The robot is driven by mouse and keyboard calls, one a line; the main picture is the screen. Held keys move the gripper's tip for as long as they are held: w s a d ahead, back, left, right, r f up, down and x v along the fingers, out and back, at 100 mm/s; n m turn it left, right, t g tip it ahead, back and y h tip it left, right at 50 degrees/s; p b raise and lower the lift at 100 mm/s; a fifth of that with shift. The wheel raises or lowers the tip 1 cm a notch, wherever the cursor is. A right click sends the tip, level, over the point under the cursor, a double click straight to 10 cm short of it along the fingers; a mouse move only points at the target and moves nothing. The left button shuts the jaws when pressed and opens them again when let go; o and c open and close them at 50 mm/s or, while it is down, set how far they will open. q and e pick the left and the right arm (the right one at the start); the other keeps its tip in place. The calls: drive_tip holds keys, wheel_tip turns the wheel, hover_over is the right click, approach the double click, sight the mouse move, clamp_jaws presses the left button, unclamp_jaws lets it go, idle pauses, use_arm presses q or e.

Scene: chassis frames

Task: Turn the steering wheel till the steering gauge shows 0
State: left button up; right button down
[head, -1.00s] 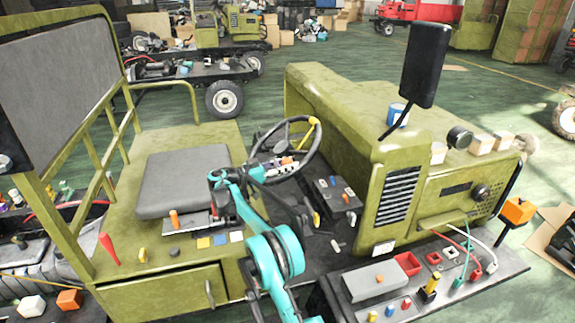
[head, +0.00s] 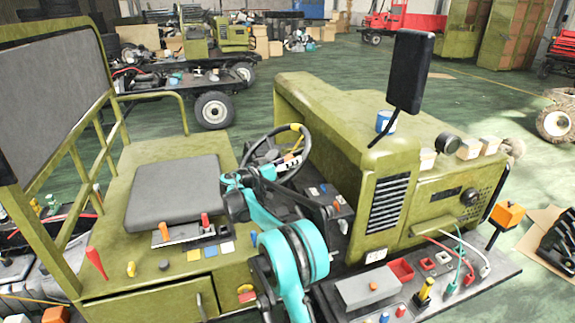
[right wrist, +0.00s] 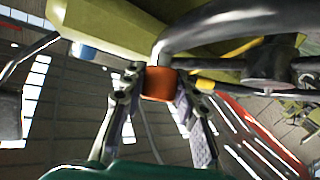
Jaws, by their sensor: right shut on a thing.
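The dark steering wheel (head: 252,138) stands tilted beside the grey seat, with a yellow mark (head: 297,126) on the far part of its rim. My right gripper (head: 268,171) is at the near side of the wheel. In the right wrist view, the fingers of my right gripper (right wrist: 160,86) are shut on an orange-brown knob (right wrist: 158,84) beside the grey rim (right wrist: 178,45). A small white panel with dark marks (head: 290,161) shows through the wheel; I cannot tell whether it is the steering gauge, and no reading is legible. My left gripper is not in view.
The grey seat (head: 176,190) is left of the wheel. The olive hood (head: 325,112) and a black mirror (head: 409,72) stand to the right. A shelf with a grey box (head: 367,291) and several small parts lies at front right. My right arm crosses the front.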

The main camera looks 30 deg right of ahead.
drive_tip(key=c, duration=1.1)
unclamp_jaws()
drive_tip(key=shift+c, duration=0.2)
drive_tip(key=v, duration=1.2)
